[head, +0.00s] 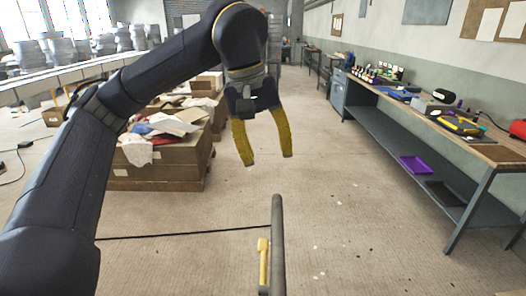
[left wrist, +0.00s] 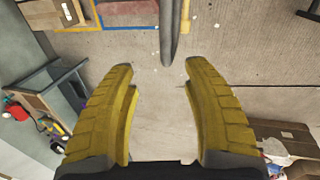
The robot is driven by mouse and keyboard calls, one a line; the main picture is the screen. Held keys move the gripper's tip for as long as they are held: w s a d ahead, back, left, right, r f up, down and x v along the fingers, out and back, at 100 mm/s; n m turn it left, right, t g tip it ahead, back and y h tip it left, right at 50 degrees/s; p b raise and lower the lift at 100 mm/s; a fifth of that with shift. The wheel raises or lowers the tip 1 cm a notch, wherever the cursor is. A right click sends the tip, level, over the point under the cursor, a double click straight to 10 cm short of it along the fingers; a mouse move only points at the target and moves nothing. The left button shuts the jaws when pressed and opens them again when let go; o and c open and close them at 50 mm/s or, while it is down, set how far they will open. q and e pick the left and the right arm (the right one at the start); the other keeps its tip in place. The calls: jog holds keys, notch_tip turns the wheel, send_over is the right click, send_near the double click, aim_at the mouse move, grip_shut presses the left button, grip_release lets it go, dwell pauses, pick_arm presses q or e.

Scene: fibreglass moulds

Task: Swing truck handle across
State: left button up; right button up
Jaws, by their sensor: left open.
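The truck handle (head: 278,245) shows as a grey upright bar with a rounded top at the bottom centre of the head view. Its lower part is cut off by the frame edge. A small yellow lever (head: 263,262) stands just left of it. My left gripper (head: 268,159) has two yellow fingers spread apart and pointing down, empty, above and beyond the bar in the picture. In the left wrist view the grey bar (left wrist: 171,28) comes in from the top, beyond the open fingertips (left wrist: 158,66), with no finger closed on it. My right gripper is not in view.
A workbench (head: 430,105) with tools runs along the right wall. A thin dark line (head: 180,235) crosses at the lower left. The floor (head: 350,215) between handle and bench is open.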

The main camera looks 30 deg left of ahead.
aim_at(276, 210)
pick_arm(q)
jog(key=shift+m, duration=0.6)
jog(key=x, duration=0.5)
jog(key=s+x, duration=0.1)
jog(key=x, duration=1.1)
jog(key=shift+s+a+f, duration=0.15)
jog(key=shift+a+f, duration=0.1)
jog(key=shift+f, duration=0.1)
jog(key=shift+o, duration=0.2)
grip_shut()
